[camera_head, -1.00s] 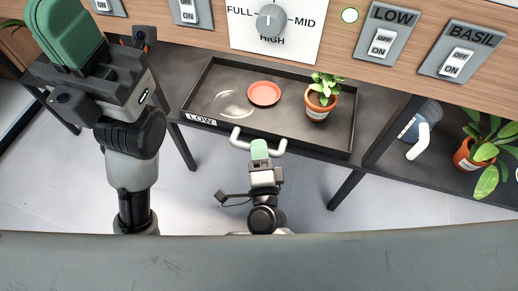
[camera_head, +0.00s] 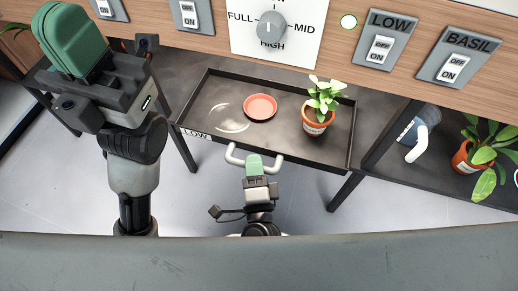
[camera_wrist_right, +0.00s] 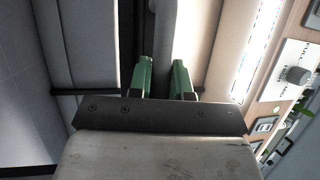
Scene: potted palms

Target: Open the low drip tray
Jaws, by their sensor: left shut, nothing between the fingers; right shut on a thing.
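The low drip tray (camera_head: 279,152) is a dark, shallow tray with a LOW label on its front left. It sits out from under the wooden panel, its whole inside visible in the head view. My right gripper (camera_head: 254,165) is shut on its pale bar handle (camera_head: 277,161), near the handle's middle. The right wrist view shows the green fingers (camera_wrist_right: 164,78) on both sides of the pale handle (camera_wrist_right: 166,45). My left gripper (camera_head: 72,40) is shut and empty, raised at the upper left, away from the tray.
In the tray are a red saucer (camera_head: 260,107), a clear round patch (camera_head: 231,118) and a potted plant (camera_head: 314,127). A blue-grey watering can (camera_head: 422,124) and another potted plant (camera_head: 472,158) stand on the right shelf. Table legs flank the tray; open floor lies in front.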

